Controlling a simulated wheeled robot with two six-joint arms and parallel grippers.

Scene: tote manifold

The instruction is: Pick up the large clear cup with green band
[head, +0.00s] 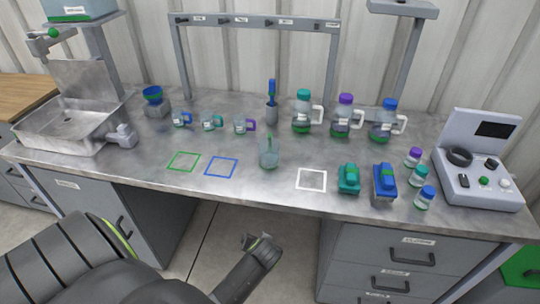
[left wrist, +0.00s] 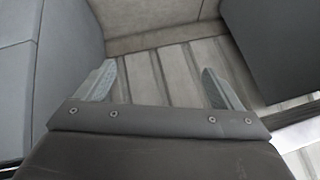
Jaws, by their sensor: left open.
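The large clear cup (head: 269,152) stands upright on the metal bench, near the middle, with a greenish tint toward its base. A separate green band is too small to make out clearly. My left gripper (head: 262,248) is low in front of the bench, below its front edge and apart from the cup. In the left wrist view my left gripper (left wrist: 158,78) is open, with nothing between its fingers. The cup does not show in that view. My right gripper is not in view.
Small mugs (head: 211,123) stand behind and left of the cup. A bottle in a stand (head: 271,105) is behind it. Handled jugs (head: 303,122) stand back right. Green (head: 183,168), blue (head: 221,173) and white (head: 311,185) outlines mark empty bench. Drawers (head: 395,262) are below the bench.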

